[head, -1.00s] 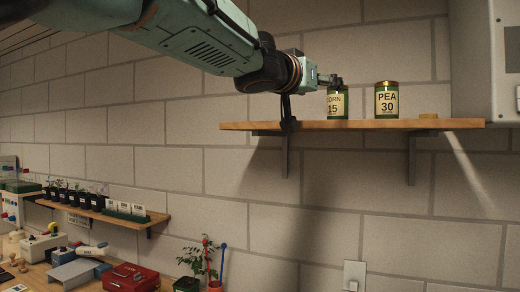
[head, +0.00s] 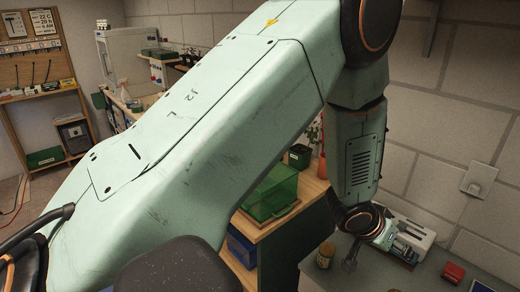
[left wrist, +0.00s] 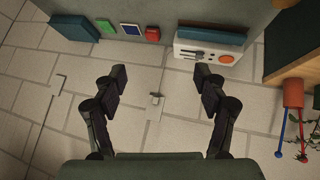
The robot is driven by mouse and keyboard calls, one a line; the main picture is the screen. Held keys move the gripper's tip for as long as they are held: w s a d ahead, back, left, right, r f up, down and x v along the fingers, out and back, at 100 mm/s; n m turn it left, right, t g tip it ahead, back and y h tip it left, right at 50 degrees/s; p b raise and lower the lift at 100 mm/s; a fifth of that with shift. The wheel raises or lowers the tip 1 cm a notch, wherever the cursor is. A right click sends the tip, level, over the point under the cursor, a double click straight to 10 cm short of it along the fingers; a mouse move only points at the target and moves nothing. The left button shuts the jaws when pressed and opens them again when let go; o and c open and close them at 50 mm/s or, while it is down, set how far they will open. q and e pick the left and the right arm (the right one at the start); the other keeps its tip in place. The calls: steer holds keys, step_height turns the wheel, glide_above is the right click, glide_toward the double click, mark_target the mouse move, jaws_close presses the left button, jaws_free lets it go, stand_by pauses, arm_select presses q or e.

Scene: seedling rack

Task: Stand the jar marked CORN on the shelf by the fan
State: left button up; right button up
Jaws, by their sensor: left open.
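The jar marked CORN, the wall shelf's top and the fan cannot be made out in the current views. My right gripper is not in view.
A white device (head: 412,226) stands beside the gripper against the wall and shows in the left wrist view too (left wrist: 208,46). A red object (head: 453,272) lies to its right. A green box (head: 270,192) is on the wooden bench. A switch plate (head: 479,180) is on the wall.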

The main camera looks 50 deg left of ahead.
arm_select(q)
steer(key=s+a+f+g+y, duration=0.1)
steer(key=s+f+g, duration=0.1)
steer(key=s+f, duration=0.65)
steer(key=s+a+f+g, duration=0.15)
steer(key=s+f, duration=0.35)
steer(key=s, duration=0.6)
steer(key=s+a+f+g+y, duration=0.1)
steer(key=s+f+g, duration=0.1)
steer(key=s, duration=0.7)
steer(key=s+a+f+g+y, duration=0.1)
steer(key=s+a+f+g, duration=0.1)
steer(key=s, duration=0.6)
steer(key=shift+s+n, duration=0.3)
steer(key=shift+s, duration=0.1)
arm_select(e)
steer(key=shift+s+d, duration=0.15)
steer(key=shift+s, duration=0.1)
arm_select(q)
step_height(320, 180, down, 26)
steer(key=b, duration=2.5)
steer(key=shift+w+r+b, duration=0.15)
steer(key=shift+r+b, duration=0.05)
steer(key=shift+b, duration=0.1)
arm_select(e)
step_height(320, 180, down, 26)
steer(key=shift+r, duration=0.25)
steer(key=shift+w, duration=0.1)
